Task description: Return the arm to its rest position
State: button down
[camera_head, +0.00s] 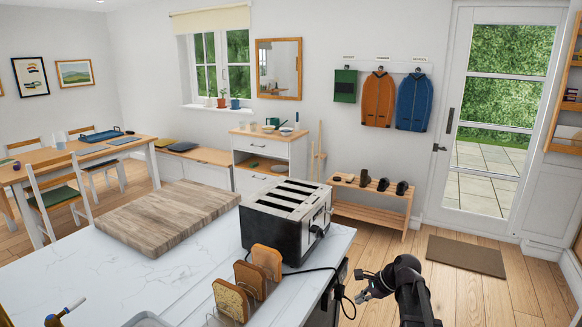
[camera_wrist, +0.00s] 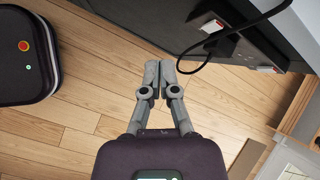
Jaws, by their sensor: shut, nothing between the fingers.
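My gripper (camera_wrist: 160,82) points down over the wooden floor in the wrist view, its two grey fingers together and empty. In the head view my gripper (camera_head: 362,298) is at the lower right, beside the counter's right end and close to a black cable. My dark arm rises from the bottom edge behind it.
The marble counter (camera_head: 130,265) bears a toaster (camera_head: 287,213), a toast rack with bread slices (camera_head: 248,284) and a wooden board (camera_head: 170,213). A black cable (camera_head: 342,285) hangs off its right end; it also shows in the wrist view (camera_wrist: 235,30). Open floor and a doormat (camera_head: 466,256) lie right.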

jog(key=s+a+n+g+h+p, duration=0.1)
jog(key=s+a+n+h+p, duration=0.1)
jog(key=s+n, duration=0.5)
jog(key=s+a+r+n+g+h+p, duration=0.1)
jog(key=s+n+h, duration=0.3)
jog(key=s+n, duration=0.4)
jog(key=shift+a+n+g+h+p, duration=0.35)
jog(key=shift+a+n+p, duration=0.25)
jog(key=shift+n, duration=0.3)
